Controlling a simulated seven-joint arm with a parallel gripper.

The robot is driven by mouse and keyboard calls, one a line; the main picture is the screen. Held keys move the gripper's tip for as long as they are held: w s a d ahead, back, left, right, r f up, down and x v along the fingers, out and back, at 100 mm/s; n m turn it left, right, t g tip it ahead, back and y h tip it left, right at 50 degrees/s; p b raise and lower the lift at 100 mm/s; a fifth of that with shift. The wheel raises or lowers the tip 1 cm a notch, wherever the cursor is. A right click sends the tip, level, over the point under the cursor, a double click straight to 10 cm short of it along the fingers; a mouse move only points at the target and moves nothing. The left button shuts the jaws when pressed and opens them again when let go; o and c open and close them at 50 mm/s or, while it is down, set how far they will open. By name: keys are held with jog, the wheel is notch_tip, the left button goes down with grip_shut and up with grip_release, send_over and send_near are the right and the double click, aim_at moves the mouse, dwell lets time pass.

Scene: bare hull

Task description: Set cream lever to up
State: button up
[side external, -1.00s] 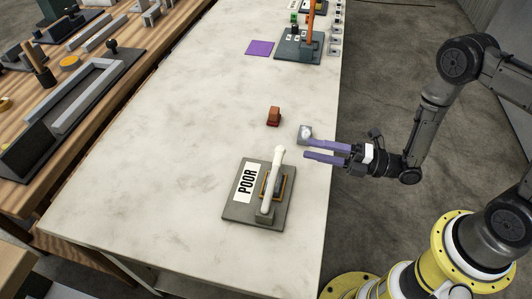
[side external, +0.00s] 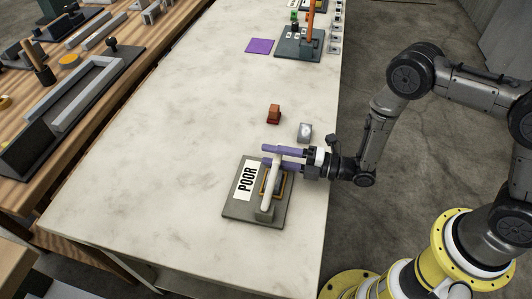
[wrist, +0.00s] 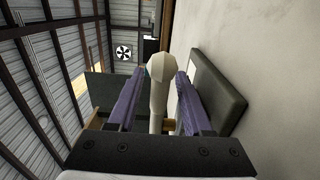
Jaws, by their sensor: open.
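The cream lever (side external: 268,190) stands on a grey base plate (side external: 240,213) near the front of the table, beside a white label reading "POOR" (side external: 246,181). In the wrist view the lever (wrist: 158,90) rises between the two purple fingers, its rounded knob near the fingertips. My gripper (side external: 266,155) is open, with its fingers on either side of the lever's upper part. In the wrist view the gripper (wrist: 160,80) shows a gap on both sides of the lever. Whether a finger touches it I cannot tell.
A purple square (side external: 260,46) and a dark base with an orange lever (side external: 309,28) are farther back. The table's left side is clear.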

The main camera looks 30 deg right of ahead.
jog(key=shift+x, duration=1)
grip_shut()
dwell(0.8)
